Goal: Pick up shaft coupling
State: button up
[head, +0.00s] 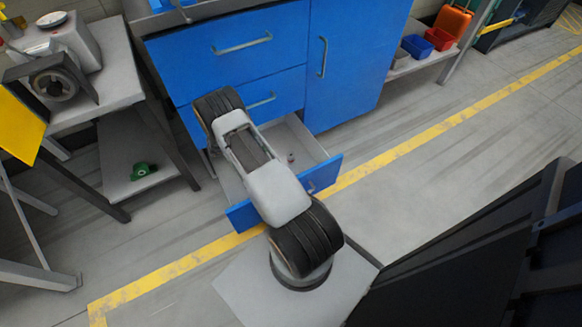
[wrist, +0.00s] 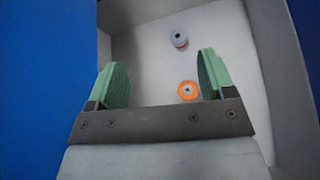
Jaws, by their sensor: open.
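The open bottom drawer (head: 317,148) of the blue cabinet holds two small parts. In the wrist view, a small grey cylinder (wrist: 179,40) with a darker end lies on the drawer floor; it looks like the shaft coupling. An orange ring-shaped part (wrist: 188,90) with a pale centre lies nearer, close to the right finger in the picture. My gripper (wrist: 163,62) has green fingers, is open and empty, and points into the drawer. The cylinder appears beyond the fingertips. In the head view my arm hides the gripper and part of the drawer; one small part (head: 291,157) shows inside.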

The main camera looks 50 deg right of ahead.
jog(key=f+n+b, duration=0.1)
jog(key=f, duration=0.4)
jog(key=s+d+f+n+h+b, duration=0.1)
jog(key=f, duration=0.4)
jog(key=s+d+f+n+t+b, duration=0.1)
jog(key=f+b, duration=0.1)
jog(key=f, duration=0.3)
jog(key=shift+d+f+h, duration=0.15)
jog(key=shift+f+h, duration=0.15)
jog(key=shift+f, duration=0.05)
jog(key=b, duration=0.3)
send_near(290, 155)
jog(key=shift+n, duration=0.3)
jog(key=x, duration=0.4)
jog(key=shift+s+f, duration=0.1)
jog(key=shift+f, duration=0.4)
jog(key=shift+b+x, duration=1.4)
jog(key=shift+x, duration=1.45)
jog(key=shift+d+r, duration=0.15)
jog(key=shift+d, duration=0.2)
jog(key=shift+c, duration=0.4)
jog(key=c, duration=1)
